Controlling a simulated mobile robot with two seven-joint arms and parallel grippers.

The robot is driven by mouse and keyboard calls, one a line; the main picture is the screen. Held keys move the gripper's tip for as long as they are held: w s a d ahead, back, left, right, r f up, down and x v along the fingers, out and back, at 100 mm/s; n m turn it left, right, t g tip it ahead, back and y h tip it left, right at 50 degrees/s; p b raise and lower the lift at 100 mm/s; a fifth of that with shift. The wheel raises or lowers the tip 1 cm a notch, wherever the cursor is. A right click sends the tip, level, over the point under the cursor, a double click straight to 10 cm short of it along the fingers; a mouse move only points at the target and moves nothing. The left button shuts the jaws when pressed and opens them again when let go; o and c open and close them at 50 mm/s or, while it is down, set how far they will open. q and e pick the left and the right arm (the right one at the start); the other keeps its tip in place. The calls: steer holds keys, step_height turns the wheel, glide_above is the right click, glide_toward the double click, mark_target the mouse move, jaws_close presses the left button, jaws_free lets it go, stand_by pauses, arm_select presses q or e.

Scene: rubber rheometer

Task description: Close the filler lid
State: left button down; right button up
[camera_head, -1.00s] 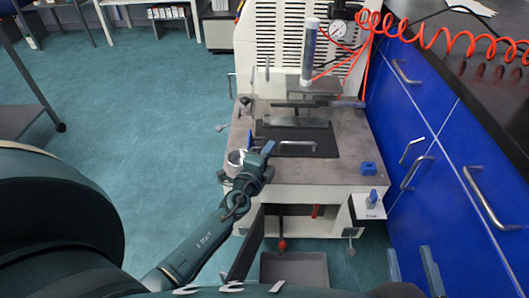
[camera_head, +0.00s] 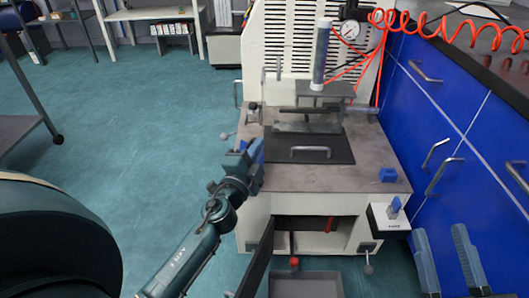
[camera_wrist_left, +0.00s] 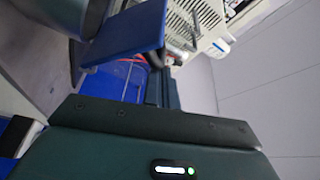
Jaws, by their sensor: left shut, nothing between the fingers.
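The rheometer bench (camera_head: 370,160) stands ahead. A dark flat plate (camera_head: 325,155) with a metal handle (camera_head: 309,150) lies on its top, in front of the press. I cannot tell for certain which part is the filler lid. My left gripper (camera_head: 250,152) is shut and empty at the bench's front left corner, hiding part of it. In the left wrist view a blue finger (camera_wrist_left: 125,35) shows, with a blurred light-coloured machine part beyond. My right gripper (camera_head: 437,228) shows at the bottom right with its two fingers apart, empty.
A dark open door (camera_head: 257,262) hangs below the bench front, beside a grey tray (camera_head: 305,285). A small blue block (camera_head: 388,175) sits on the bench's right. Blue cabinets (camera_head: 440,110) close off the right side.

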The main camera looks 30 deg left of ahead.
arm_select(q)
steer(key=shift+s+a+f+b, duration=0.2)
steer(key=shift+s+a+f, duration=0.05)
steer(key=shift+a, duration=0.3)
steer(key=shift+s+a+f+b, duration=0.2)
steer(key=shift+s+a+f, duration=0.05)
steer(key=shift+a, duration=0.25)
steer(key=shift+s+a+f, duration=0.2)
steer(key=shift+a+f, duration=0.05)
steer(key=shift+a, duration=0.15)
steer(key=shift+s+a+f+b, duration=0.2)
steer(key=shift+a+f+b, duration=0.1)
steer(key=shift+a+f, duration=0.1)
arm_select(e)
steer(key=shift+w+d+r+n+t+y, duration=0.1)
steer(key=shift+r+n+t+y, duration=0.2)
steer(key=shift+r+n+y, duration=0.65)
arm_select(q)
steer(key=shift+a+f, duration=0.1)
steer(key=shift+a, duration=0.05)
arm_select(e)
steer(key=shift+r, duration=0.15)
